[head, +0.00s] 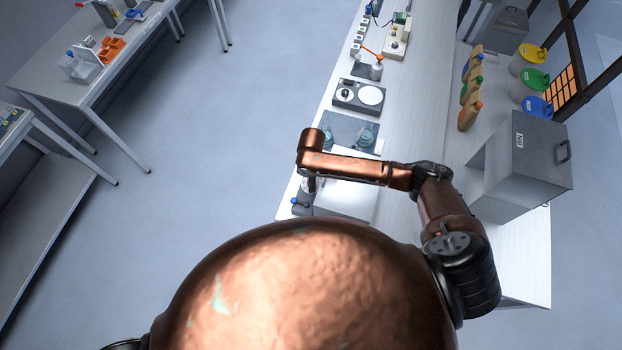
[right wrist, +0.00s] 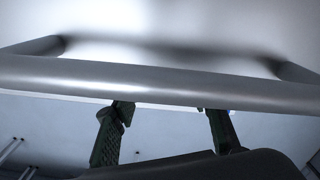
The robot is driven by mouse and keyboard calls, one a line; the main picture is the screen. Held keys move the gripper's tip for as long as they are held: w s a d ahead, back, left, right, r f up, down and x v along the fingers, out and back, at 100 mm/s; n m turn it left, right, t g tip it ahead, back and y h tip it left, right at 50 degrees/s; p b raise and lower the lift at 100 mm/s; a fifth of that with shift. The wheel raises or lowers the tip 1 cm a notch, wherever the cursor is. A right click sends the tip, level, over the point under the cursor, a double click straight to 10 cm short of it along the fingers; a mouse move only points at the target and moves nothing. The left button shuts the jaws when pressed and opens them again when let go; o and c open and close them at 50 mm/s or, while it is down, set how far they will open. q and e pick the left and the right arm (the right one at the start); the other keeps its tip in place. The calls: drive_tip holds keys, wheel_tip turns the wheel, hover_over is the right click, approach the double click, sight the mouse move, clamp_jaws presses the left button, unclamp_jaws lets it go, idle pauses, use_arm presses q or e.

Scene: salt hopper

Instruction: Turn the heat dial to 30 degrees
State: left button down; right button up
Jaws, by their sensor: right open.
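I cannot make out a heat dial or any degree marks for certain. A dark grey device (head: 357,96) on the bench carries a small round knob (head: 345,94) and a white disc; its markings are too small to read. My right arm reaches left across the bench, and my right gripper shows only in part below its end in the head view. In the right wrist view my right gripper (right wrist: 165,125) is open, its two dark fingers apart. A grey bar handle (right wrist: 160,80) on a pale surface crosses just above the fingertips. My left gripper is out of view.
A white box (head: 348,198) stands under my right arm, with a blue knob (head: 294,201) near its left. A dark mat (head: 350,131) with glassware lies behind it. A grey bin (head: 520,165) and jugs stand at right. The floor left of the bench is clear.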

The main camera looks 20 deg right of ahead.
drive_tip(key=shift+f, duration=0.1)
drive_tip(key=shift+c, duration=0.7)
clamp_jaws()
drive_tip(key=shift+m+p, duration=0.7)
drive_tip(key=shift+m, duration=0.3)
drive_tip(key=m, duration=0.4)
drive_tip(key=shift+w+m, duration=0.1)
drive_tip(key=shift+m, duration=1.3)
